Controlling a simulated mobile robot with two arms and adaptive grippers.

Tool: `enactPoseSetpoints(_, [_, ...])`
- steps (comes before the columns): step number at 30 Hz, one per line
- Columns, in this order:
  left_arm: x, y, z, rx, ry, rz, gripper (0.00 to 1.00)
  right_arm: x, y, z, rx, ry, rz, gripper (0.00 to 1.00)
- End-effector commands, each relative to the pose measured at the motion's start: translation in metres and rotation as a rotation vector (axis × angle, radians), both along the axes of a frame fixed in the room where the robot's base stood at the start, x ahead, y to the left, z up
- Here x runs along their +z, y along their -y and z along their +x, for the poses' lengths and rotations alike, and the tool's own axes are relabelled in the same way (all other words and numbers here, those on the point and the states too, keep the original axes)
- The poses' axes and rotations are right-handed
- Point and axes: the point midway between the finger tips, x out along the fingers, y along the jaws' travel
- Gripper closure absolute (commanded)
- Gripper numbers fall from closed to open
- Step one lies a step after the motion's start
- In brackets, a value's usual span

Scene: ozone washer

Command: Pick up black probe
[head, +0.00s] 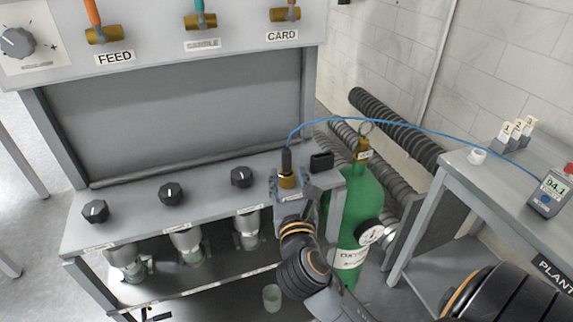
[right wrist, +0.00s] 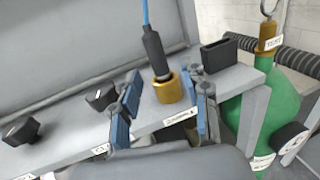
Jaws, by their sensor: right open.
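The black probe (head: 287,160) stands upright in a brass socket (head: 287,181) at the right end of the grey bench front, with a blue cable rising from its top. In the right wrist view the probe (right wrist: 154,52) leans slightly in the picture, with its lower end in the brass socket (right wrist: 168,89). My right gripper (head: 287,192) is open in front of the socket. In the wrist view its blue-padded fingers (right wrist: 163,102) are apart, one on each side of the socket and below the probe's body. Nothing is between the pads that I can see gripped. My left gripper is not in view.
A black open holder (head: 321,162) stands just right of the probe. Black knobs (head: 171,193) line the bench to the left. A green cylinder (head: 358,215) with a gauge stands at right. The cable runs to a meter (head: 549,192) on the side table.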

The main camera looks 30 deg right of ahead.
Motion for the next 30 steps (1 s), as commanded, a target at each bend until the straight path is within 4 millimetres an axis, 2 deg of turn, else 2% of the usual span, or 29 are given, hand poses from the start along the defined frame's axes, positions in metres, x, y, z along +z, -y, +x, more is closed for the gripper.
enactPoseSetpoints(9, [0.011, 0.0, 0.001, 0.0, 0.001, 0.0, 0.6, -0.002, 0.02, 0.038, -0.001, 0.001, 0.0, 0.54])
enactPoseSetpoints(18, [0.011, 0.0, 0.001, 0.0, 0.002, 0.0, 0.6, -0.004, 0.023, 0.043, -0.001, 0.0, 0.001, 0.54])
enactPoseSetpoints(20, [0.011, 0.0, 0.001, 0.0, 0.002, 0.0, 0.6, -0.004, 0.023, 0.043, -0.001, 0.0, 0.001, 0.65])
enactPoseSetpoints(25, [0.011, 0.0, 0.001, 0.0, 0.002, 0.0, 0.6, -0.004, 0.023, 0.043, -0.001, 0.0, 0.001, 0.99])
enactPoseSetpoints(30, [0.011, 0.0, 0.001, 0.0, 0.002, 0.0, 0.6, -0.004, 0.023, 0.043, -0.001, 0.0, 0.001, 1.0])
